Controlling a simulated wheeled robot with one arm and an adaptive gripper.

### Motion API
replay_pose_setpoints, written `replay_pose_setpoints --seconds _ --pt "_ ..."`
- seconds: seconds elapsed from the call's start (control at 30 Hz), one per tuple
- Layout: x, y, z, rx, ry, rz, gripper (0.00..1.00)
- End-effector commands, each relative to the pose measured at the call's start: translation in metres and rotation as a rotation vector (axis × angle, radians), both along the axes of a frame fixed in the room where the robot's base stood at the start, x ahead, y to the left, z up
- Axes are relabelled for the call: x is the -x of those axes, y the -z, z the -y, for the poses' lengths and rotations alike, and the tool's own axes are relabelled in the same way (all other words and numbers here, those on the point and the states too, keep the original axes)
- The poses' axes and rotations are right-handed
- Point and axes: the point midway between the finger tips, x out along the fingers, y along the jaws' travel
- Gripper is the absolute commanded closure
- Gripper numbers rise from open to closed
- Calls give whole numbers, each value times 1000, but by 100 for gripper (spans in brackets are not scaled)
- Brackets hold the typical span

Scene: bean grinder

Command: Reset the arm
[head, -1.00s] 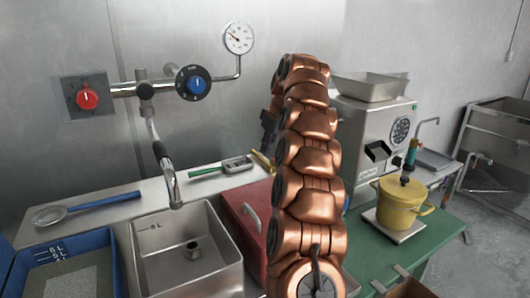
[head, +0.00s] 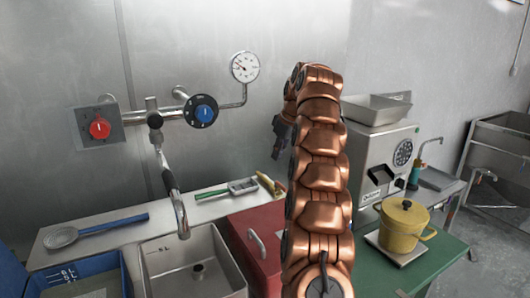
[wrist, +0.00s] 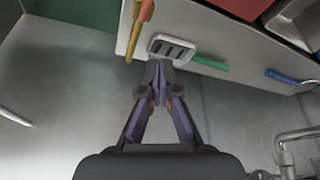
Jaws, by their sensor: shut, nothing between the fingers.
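My copper-coloured arm rises through the middle of the head view. My gripper (head: 281,136) shows there as a dark shape, partly hidden behind the arm and in front of the steel wall. In the wrist view my gripper (wrist: 160,68) has its two purple-grey fingers together at the tips, with nothing between them. A slotted grey-white tool head (wrist: 172,48) with a green handle (wrist: 210,64) appears just beyond the fingertips. I cannot tell the gap between them.
A steel sink (head: 190,264), a faucet (head: 172,180) and a blue-handled skimmer (head: 98,228) are at left. A red box (head: 258,228) stands beside the sink. A grinder (head: 380,165) and a lidded yellow pot (head: 403,230) are at right, on a green table (head: 425,264).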

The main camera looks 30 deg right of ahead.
Motion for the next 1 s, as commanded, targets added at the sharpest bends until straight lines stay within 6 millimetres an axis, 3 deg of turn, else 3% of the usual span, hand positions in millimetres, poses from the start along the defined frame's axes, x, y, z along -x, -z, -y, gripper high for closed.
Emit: replay_pose_setpoints --seconds 0.23,0.37,0.67,1.0 --pt "0 -1 -1 -1 0 -1 100" --pt "1 -3 -12 -11 -2 -8 100" --pt "18 -9 -85 -70 12 -72 100" --pt "66 -1 -172 -104 37 -172 100"
